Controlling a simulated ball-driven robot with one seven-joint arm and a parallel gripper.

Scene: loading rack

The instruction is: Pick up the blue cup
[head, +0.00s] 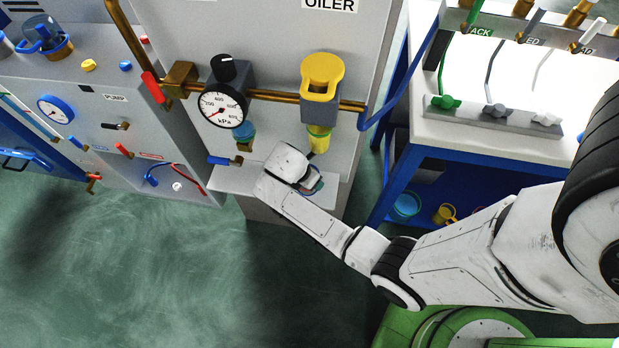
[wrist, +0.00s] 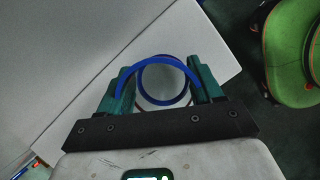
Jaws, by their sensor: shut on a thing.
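The blue cup (wrist: 163,104) shows in the wrist view as a round blue rim with a wider blue arc around its far side. It sits between the two teal fingers of my gripper (wrist: 160,88), which are shut on it. In the head view my gripper (head: 313,182) is low in front of the oiler panel, under the yellow fitting. My own wrist mostly hides the cup there, and only a bit of blue shows. I cannot tell whether the cup touches the pale ledge (head: 228,181) below it.
The oiler's yellow fitting (head: 319,90) and brass pipe (head: 275,95) are just above my gripper. A pressure gauge (head: 222,108) is at the left. A blue-framed table (head: 480,145) stands at the right, with another blue container (head: 406,205) and a yellow cup (head: 445,213) on its lower shelf.

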